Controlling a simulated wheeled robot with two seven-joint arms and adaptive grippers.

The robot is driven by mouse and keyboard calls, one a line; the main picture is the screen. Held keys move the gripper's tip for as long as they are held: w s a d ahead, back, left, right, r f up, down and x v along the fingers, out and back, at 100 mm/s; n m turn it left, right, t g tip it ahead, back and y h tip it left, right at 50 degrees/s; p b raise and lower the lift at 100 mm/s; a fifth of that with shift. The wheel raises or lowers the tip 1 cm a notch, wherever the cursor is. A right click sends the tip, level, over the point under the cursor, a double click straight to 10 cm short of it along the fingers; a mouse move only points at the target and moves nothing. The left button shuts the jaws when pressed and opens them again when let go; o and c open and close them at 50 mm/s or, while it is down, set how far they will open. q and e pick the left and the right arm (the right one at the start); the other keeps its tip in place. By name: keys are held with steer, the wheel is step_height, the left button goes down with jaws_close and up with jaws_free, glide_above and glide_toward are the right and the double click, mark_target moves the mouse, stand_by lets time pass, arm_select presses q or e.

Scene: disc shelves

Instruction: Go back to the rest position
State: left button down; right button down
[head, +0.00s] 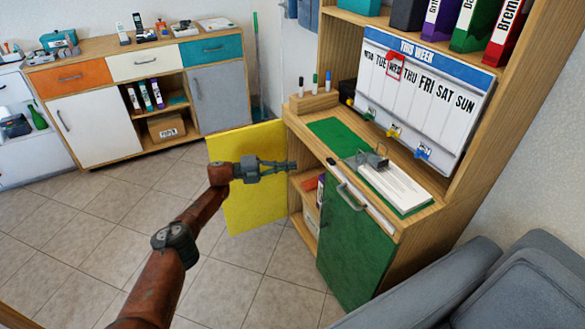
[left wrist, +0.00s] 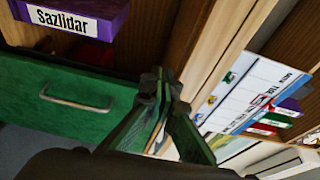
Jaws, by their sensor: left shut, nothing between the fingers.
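My left arm reaches in from the lower left of the head view. My left gripper (head: 292,165) is shut and empty, its fingers pointing right at the wooden cabinet (head: 405,240). It is in front of the open yellow door (head: 255,205) in the picture, close to the cabinet's opening. In the left wrist view the closed fingertips (left wrist: 160,80) show near the middle, with nothing held. Whether the fingers touch the cabinet, I cannot tell. My right gripper is in neither view.
The green door (head: 350,245) with a handle is right of the opening. A clipboard with paper (head: 390,182) lies on the cabinet top below a week calendar (head: 420,95). A grey sofa (head: 530,285) stands at lower right. Tiled floor (head: 90,220) is clear at left.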

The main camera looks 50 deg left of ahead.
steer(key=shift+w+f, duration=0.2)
